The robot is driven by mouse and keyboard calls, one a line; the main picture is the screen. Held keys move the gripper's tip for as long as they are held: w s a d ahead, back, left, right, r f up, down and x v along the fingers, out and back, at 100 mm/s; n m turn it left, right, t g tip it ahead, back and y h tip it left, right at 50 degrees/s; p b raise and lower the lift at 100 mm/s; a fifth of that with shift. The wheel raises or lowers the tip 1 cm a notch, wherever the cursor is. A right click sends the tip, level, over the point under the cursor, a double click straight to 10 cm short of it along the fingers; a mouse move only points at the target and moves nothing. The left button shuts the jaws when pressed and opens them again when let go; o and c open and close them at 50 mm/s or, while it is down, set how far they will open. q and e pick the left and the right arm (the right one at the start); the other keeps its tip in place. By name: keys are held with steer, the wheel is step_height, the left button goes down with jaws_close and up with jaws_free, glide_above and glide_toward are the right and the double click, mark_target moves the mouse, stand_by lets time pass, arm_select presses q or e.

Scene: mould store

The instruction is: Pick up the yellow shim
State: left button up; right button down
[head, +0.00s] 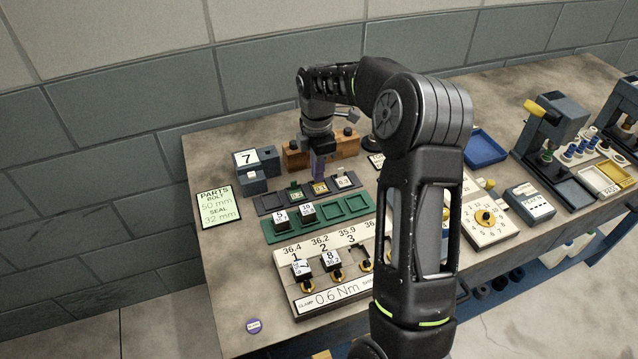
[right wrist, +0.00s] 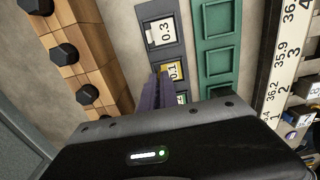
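The yellow shim (head: 320,188) lies in the middle of a dark tray (head: 268,204), between a green shim (head: 295,191) and a white one marked 0.3 (head: 343,181). In the right wrist view the yellow shim (right wrist: 173,70) shows a 0.1 label beside my fingertips. My right gripper (head: 318,176) points down with its purple fingers just over the yellow shim. In the right wrist view its fingers (right wrist: 160,78) look close together, and their tips partly hide the shim's edge. I cannot tell whether they touch it. My left gripper is not in view.
A wooden block with dark knobs (head: 298,158) stands close behind the gripper. A green tray (head: 272,232) with two marked blocks lies in front, then a numbered board (head: 305,303). A grey box marked 7 (head: 247,184) stands left. My right arm hides part of the table.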

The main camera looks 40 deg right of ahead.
stand_by(0.5)
step_height(320, 180, up, 10)
steer(key=b, duration=0.1)
stand_by(0.4)
steer(key=shift+a+f, duration=0.1)
steer(key=shift+a, duration=0.05)
stand_by(0.4)
